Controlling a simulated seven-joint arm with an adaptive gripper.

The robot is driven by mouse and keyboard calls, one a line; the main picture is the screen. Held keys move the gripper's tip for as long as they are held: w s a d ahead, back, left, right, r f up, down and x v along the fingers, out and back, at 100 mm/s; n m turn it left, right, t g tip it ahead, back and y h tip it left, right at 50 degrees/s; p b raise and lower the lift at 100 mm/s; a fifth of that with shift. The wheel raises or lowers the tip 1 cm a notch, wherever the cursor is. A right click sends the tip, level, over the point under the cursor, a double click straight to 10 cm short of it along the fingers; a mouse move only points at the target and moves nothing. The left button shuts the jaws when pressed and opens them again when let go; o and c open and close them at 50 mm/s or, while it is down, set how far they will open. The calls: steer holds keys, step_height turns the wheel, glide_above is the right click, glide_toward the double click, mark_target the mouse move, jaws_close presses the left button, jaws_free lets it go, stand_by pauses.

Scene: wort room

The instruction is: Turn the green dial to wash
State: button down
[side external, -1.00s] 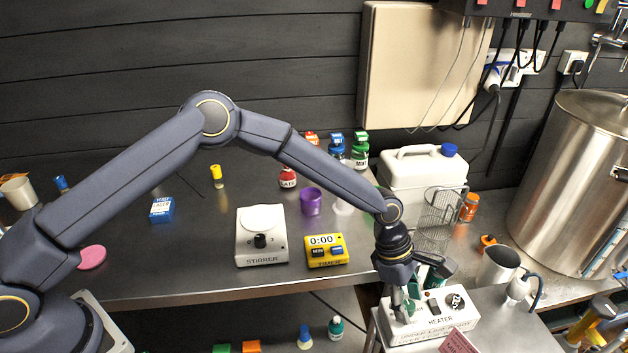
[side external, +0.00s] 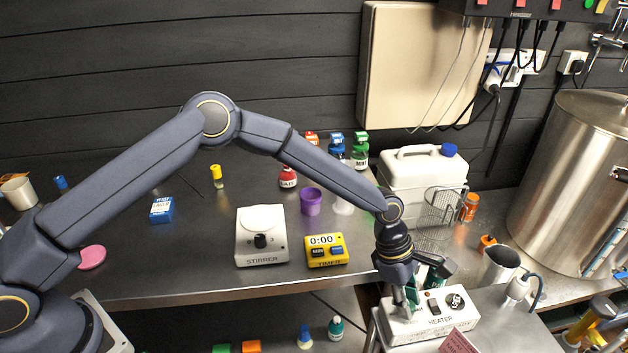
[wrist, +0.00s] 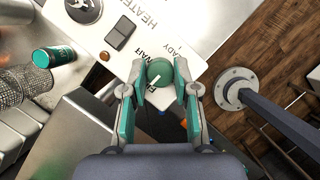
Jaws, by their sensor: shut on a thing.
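The green dial (wrist: 160,71) sits at one end of the white heater box (wrist: 140,28) in the wrist view. My gripper (wrist: 159,80) is shut on the dial, with one finger on each side of it. A short white pointer line shows on the dial, toward the lower left. Beside it I read "WAIT" and "READY"; other lettering is partly covered by the dial and fingers, and I cannot make out "wash". In the side view my gripper (side external: 412,299) is down at the left end of the heater (side external: 430,322), and the dial is hidden by the fingers.
The heater also carries a black rocker switch (side external: 433,305) and a dark round knob (side external: 454,300). A wire basket (side external: 440,215) and a white jerrycan (side external: 424,185) stand behind. The stirrer (side external: 261,236) and yellow timer (side external: 326,250) are on the bench to the left.

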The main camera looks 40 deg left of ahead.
steer(key=m+g, duration=0.1)
steer(key=m, duration=0.2)
steer(key=m+g, duration=0.1)
steer(key=m, duration=0.2)
steer(key=shift+w+d+y, duration=0.1)
steer(key=shift+w+y, duration=0.05)
steer(key=shift+y, duration=0.15)
steer(key=m+g, duration=0.1)
steer(key=m, duration=0.2)
steer(key=m+y, duration=0.1)
steer(key=m, duration=0.1)
steer(key=shift+m+g+y, duration=0.3)
steer(key=shift+m+g, duration=0.1)
steer(key=c, duration=0.9)
jaws_free()
steer(key=shift+r, duration=0.1)
step_height(320, 180, up, 10)
steer(key=shift+f, duration=0.1)
